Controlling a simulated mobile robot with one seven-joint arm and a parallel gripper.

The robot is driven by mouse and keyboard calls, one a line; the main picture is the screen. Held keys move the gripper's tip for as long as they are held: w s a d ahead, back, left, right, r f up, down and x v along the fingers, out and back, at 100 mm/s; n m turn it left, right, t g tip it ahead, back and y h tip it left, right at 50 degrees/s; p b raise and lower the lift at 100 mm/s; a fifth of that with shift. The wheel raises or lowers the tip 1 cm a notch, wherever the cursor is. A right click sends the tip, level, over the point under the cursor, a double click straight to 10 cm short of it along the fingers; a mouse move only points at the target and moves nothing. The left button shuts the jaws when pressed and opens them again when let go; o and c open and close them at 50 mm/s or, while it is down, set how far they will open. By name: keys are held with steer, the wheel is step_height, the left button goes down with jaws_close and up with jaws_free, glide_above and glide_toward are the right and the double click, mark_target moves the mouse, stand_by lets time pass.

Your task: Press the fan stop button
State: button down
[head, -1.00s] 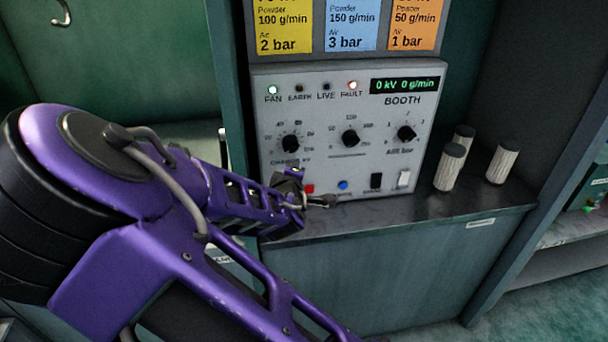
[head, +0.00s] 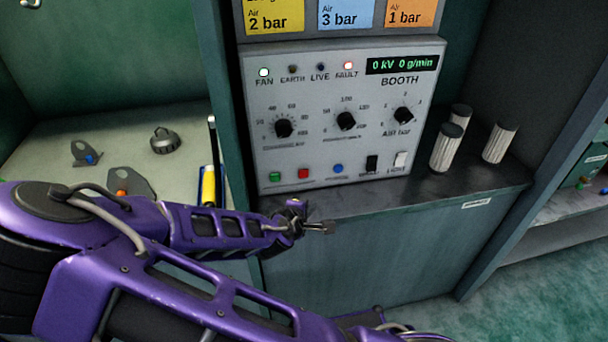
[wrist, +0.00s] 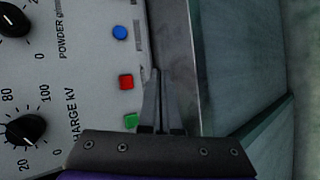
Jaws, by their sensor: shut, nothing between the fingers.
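The grey booth control panel (head: 345,110) stands upright on a dark shelf. Along its lower edge are a green button (head: 275,176), a red button (head: 303,173) and a blue button (head: 338,168); their small labels are too blurred to read. The wrist view shows the red button (wrist: 126,82) and the green button (wrist: 131,120) left of my fingers. The FAN lamp (head: 264,72) is lit whitish. My gripper (head: 329,228) is shut and empty, below the button row and apart from the red button. Its closed fingertips also show in the wrist view (wrist: 155,75).
A black switch (head: 372,163) and a white switch (head: 400,160) sit right of the blue button. Three pale cylinders with dark tops, one of them in front (head: 446,148), stand right of the panel. The shelf edge (head: 400,210) runs close by my gripper.

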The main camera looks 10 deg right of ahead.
steer(key=b, duration=0.1)
glide_toward(307, 177)
steer(key=d+f, duration=0.1)
steer(key=w+d+f, duration=0.1)
steer(key=d+f, duration=0.1)
steer(key=shift+f, duration=0.3)
steer(key=shift+w, duration=0.85)
steer(key=shift+w, duration=0.15)
stand_by(0.9)
steer(key=shift+w, duration=0.25)
steer(key=shift+w, duration=0.45)
stand_by(0.5)
steer(key=shift+s, duration=0.1)
steer(key=shift+s+p, duration=0.3)
steer(key=shift+s, duration=0.45)
steer(key=shift+s, duration=0.1)
steer(key=shift+s+p, duration=0.75)
steer(key=shift+s, duration=1.65)
